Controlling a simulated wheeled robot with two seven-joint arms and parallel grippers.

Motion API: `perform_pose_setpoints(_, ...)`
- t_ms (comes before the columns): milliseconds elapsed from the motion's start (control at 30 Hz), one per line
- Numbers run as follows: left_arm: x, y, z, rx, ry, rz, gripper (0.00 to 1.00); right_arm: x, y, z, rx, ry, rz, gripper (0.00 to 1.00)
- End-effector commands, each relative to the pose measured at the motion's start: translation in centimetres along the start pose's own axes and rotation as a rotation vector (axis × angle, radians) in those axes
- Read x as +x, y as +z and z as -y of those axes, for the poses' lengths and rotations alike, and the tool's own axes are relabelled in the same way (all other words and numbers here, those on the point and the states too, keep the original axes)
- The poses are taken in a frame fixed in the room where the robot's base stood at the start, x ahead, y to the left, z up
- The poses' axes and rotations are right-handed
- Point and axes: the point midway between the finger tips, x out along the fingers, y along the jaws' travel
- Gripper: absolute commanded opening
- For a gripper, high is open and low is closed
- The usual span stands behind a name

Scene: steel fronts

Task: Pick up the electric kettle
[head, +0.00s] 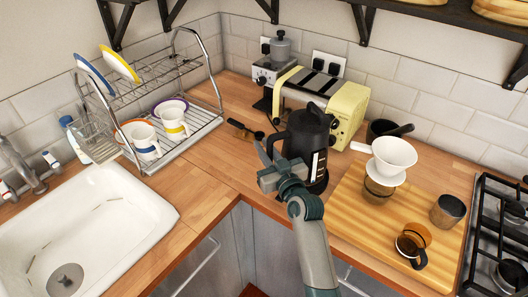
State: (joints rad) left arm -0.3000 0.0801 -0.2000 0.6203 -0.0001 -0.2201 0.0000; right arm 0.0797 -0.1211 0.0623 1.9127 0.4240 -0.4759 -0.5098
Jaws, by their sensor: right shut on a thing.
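The black electric kettle (309,139) stands upright on the wooden counter in the inner corner area, in front of the yellow toaster. It has a pale level strip on its right side. My right gripper (267,158) is at the kettle's left front side, shut on part of it, likely the handle. The arm and gripper cover that part, so the exact grip is hidden. I cannot tell whether the base touches the counter. My left gripper is not in view.
The yellow toaster (348,108) is close behind the kettle. A wooden board (350,215) with a white dripper (391,156), glass and cups lies to the right, beside the gas hob (502,215). A dish rack (185,140) and white sink (130,208) are left.

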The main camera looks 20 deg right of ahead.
Motion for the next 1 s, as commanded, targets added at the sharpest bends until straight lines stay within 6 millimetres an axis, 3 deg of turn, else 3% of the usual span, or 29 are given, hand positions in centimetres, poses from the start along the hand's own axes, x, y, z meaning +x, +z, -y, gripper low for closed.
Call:
perform_pose_setpoints(500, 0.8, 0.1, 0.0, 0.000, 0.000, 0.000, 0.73, 0.1, -4.4, 0.0, -0.005, 0.001, -0.010, 0.00)
perform_pose_setpoints(1000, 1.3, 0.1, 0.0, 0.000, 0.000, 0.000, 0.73, 0.1, -7.2, 0.0, -0.004, 0.000, -0.009, 0.00)
